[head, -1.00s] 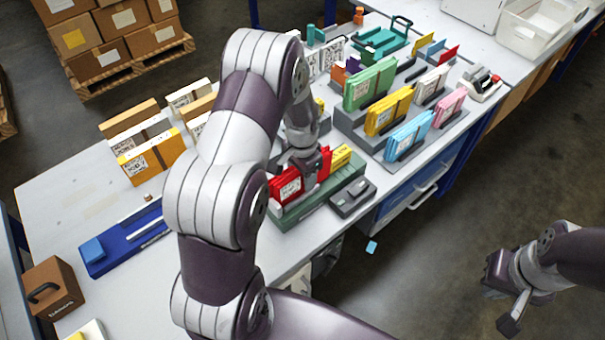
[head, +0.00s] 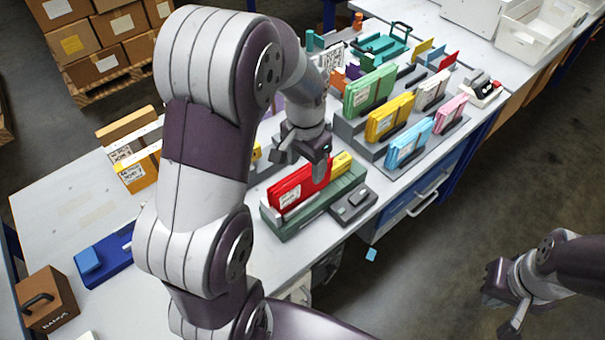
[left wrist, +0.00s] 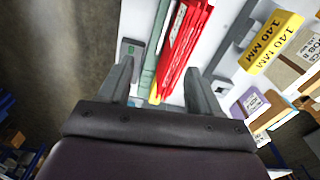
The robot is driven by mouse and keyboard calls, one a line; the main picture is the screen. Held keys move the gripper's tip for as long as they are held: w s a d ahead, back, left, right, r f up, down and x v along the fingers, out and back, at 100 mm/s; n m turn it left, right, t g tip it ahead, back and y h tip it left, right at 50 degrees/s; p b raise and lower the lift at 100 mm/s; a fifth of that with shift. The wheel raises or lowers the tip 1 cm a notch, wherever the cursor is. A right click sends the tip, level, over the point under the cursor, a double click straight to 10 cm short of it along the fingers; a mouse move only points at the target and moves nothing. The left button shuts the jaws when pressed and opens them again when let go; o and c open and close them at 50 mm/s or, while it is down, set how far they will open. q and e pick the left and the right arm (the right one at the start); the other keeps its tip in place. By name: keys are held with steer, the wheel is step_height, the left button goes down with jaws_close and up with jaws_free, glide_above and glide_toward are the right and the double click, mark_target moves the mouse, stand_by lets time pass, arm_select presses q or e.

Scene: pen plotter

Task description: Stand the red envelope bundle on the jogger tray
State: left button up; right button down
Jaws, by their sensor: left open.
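The red envelope bundle (head: 300,186) stands upright on the green jogger tray (head: 297,231), beside a yellow piece (head: 342,163) at the tray's right end. The bundle also shows in the left wrist view (left wrist: 186,40), beyond the fingertips, with the tray's green edge (left wrist: 150,70) along its left. My left gripper (head: 318,165) is open just above and behind the bundle. In the left wrist view its fingers (left wrist: 160,85) are spread wide with nothing held. My right gripper (head: 505,310) hangs over the floor at the right, away from the table; its finger gap is not clear.
A grey box (head: 353,203) sits at the tray's right. A blue tray (head: 105,262) and a brown case (head: 45,298) are at the left.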

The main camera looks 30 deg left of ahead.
arm_select(q)
steer(key=s+d+n+t, duration=0.1)
steer(key=s+d+n, duration=0.2)
steer(key=s, duration=0.7)
steer(key=shift+s+d+f, duration=0.25)
steer(key=shift+d+f, duration=0.05)
steer(key=shift+d, duration=0.9)
